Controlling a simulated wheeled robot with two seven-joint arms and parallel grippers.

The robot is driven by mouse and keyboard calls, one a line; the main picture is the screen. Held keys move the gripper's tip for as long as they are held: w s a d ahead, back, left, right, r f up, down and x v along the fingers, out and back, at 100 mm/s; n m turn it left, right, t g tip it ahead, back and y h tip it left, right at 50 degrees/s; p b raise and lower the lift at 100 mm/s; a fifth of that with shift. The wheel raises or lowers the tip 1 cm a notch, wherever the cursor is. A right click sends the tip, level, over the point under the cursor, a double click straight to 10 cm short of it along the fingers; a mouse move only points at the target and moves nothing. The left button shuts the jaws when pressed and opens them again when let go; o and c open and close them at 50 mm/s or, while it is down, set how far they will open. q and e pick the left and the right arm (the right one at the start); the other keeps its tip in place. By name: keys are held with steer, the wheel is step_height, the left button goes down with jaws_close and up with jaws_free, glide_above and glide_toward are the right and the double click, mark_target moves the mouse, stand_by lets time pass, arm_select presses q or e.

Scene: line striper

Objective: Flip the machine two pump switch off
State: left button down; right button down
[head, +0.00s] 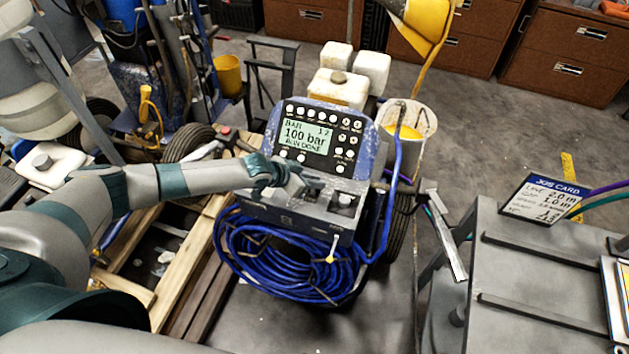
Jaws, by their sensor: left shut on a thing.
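A line striper machine with a blue and grey control panel (325,112) stands in the middle of the head view. Its green display (305,137) reads 100 bar and RUN DONE. My left gripper (287,182) is at the left part of this ledge, shut on a small part there, apparently a switch. The fingers hide that part, so I cannot tell its position. My right gripper is not in view.
A coiled blue hose (285,262) hangs below the ledge. A white bucket (412,125) stands right of the panel. A grey table (545,270) with a job card (545,198) is at the right. Wooden planks (190,255) lie at the left under my arm.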

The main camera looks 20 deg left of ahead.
mark_target(311, 198)
arm_select(q)
steer(key=shift+s+t, duration=0.2)
steer(key=shift+t, duration=0.1)
steer(key=shift+s+t, duration=0.25)
steer(key=shift+t, duration=0.25)
steer(key=shift+s+f+m+t+b, duration=0.15)
steer(key=shift+s+m+t+b, duration=0.15)
steer(key=shift+m+t+b, duration=0.45)
steer(key=t+b, duration=0.1)
steer(key=b, duration=0.1)
steer(key=s+t+h+b, duration=0.1)
steer(key=t+b, duration=0.1)
steer(key=b, duration=0.1)
steer(key=m+t+b, duration=0.1)
steer(key=b, duration=0.1)
steer(key=shift+s+f+t+h, duration=0.25)
steer(key=shift+h, duration=0.15)
steer(key=shift+s+r+m+t+b, duration=0.15)
steer(key=shift+m+t+b, duration=0.15)
steer(key=shift+b, duration=0.55)
steer(key=shift+r+t+h+b, duration=0.15)
steer(key=shift+t+h+b, duration=0.15)
steer(key=shift+b, duration=0.05)
